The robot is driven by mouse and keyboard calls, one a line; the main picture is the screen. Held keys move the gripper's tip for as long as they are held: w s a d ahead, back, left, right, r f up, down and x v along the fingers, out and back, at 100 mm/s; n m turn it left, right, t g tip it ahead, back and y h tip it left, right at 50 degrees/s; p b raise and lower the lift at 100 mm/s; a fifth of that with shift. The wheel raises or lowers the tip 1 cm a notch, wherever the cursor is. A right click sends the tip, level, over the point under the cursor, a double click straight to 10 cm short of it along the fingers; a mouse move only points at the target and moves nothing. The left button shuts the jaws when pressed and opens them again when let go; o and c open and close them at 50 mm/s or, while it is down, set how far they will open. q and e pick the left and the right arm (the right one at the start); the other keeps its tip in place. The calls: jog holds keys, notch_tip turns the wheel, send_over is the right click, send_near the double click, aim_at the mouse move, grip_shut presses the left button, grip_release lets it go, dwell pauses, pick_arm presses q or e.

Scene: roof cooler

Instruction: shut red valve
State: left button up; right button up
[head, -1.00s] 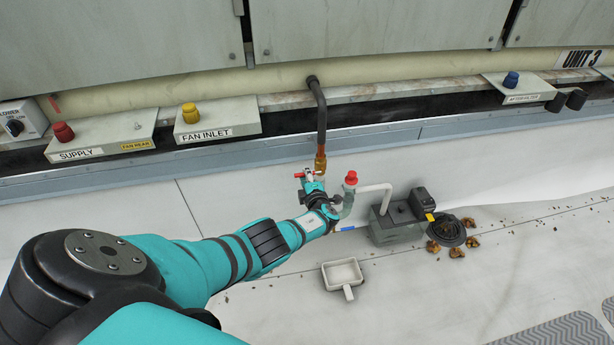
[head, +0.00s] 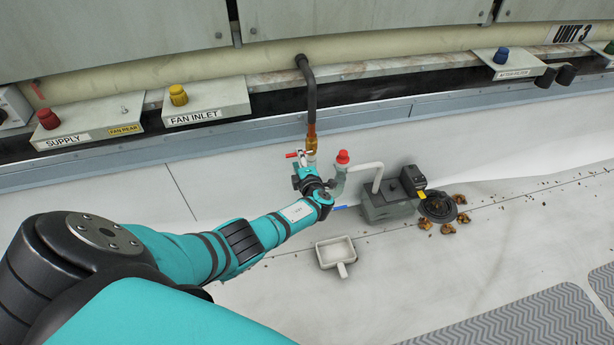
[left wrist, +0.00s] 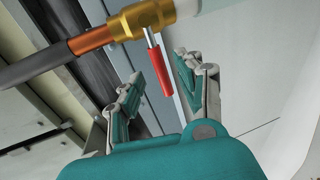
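The red valve is a red lever handle (left wrist: 160,72) on a brass valve body (left wrist: 141,18) at the end of a copper pipe. In the left wrist view the handle hangs between the two fingers of my left gripper (left wrist: 161,82), with a gap visible on each side. The gripper is open. In the head view the red handle (head: 292,155) shows just beside the brass fitting, and my left gripper (head: 305,166) is at the valve. The gripper's fingers are small and partly hidden there. My right gripper is not in view.
A red-capped grey pipe (head: 342,158) stands close to the right of my left gripper. A grey pump box (head: 388,207) and a white scoop (head: 335,252) are to the right and below. Labelled boxes with red (head: 48,119) and yellow (head: 178,95) knobs line the ledge.

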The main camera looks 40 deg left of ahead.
pick_arm(q)
jog(key=v, duration=0.9)
jog(key=shift+s+d, duration=0.15)
